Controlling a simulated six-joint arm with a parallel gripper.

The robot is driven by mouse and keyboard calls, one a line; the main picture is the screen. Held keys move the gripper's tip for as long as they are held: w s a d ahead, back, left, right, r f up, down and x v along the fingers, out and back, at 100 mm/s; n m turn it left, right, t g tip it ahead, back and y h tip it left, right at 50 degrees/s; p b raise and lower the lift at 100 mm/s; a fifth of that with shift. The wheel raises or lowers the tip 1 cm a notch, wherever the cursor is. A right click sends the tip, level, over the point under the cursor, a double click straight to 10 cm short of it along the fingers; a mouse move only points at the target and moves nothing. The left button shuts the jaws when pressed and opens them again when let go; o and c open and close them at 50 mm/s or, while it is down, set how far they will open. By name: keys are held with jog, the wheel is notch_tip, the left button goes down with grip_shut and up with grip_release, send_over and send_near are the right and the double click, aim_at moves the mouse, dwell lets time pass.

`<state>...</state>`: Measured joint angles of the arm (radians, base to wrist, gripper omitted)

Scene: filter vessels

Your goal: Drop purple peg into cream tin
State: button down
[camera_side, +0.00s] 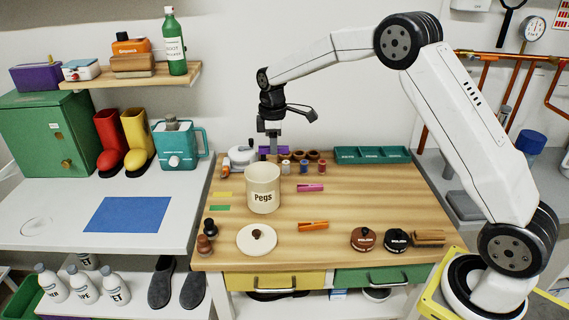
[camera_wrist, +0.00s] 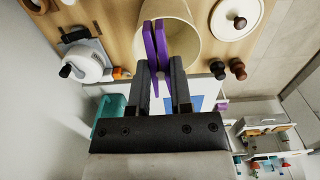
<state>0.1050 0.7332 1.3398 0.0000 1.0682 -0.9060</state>
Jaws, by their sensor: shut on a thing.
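The cream tin (camera_side: 263,196), labelled "Pegs", stands upright and open on the wooden bench in the side view. Its pale inside wall also shows in the wrist view (camera_wrist: 186,40). My gripper (camera_side: 271,149) is just above and a little behind the tin's rim in the side view. In the wrist view my gripper (camera_wrist: 163,66) is shut on the purple peg (camera_wrist: 151,42), whose far end overlaps the tin's mouth. In the side view the purple peg (camera_side: 264,150) shows beside the fingers. The tin's round cream lid (camera_side: 257,246) lies flat in front of it.
A pink peg (camera_side: 310,188) and an orange peg (camera_side: 313,226) lie right of the tin; yellow (camera_side: 222,195) and green (camera_side: 219,208) pegs lie left. Spools (camera_side: 305,168), a teal tray (camera_side: 372,155) and a white kettle-like item (camera_side: 242,156) stand behind. The bench's right middle is clear.

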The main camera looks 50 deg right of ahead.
jog(key=shift+w+a+r, duration=0.1)
jog(key=shift+w+a, duration=0.15)
jog(key=shift+w, duration=0.25)
jog(key=shift+w+a+r, duration=0.1)
jog(key=shift+w+a, duration=0.1)
jog(key=shift+w, duration=0.3)
jog(key=shift+f, duration=0.15)
jog(key=shift+f, duration=2.85)
jog(key=shift+c, duration=2.2)
grip_release()
jog(key=shift+r, duration=0.1)
jog(key=shift+r, duration=3.85)
jog(key=shift+s, duration=0.1)
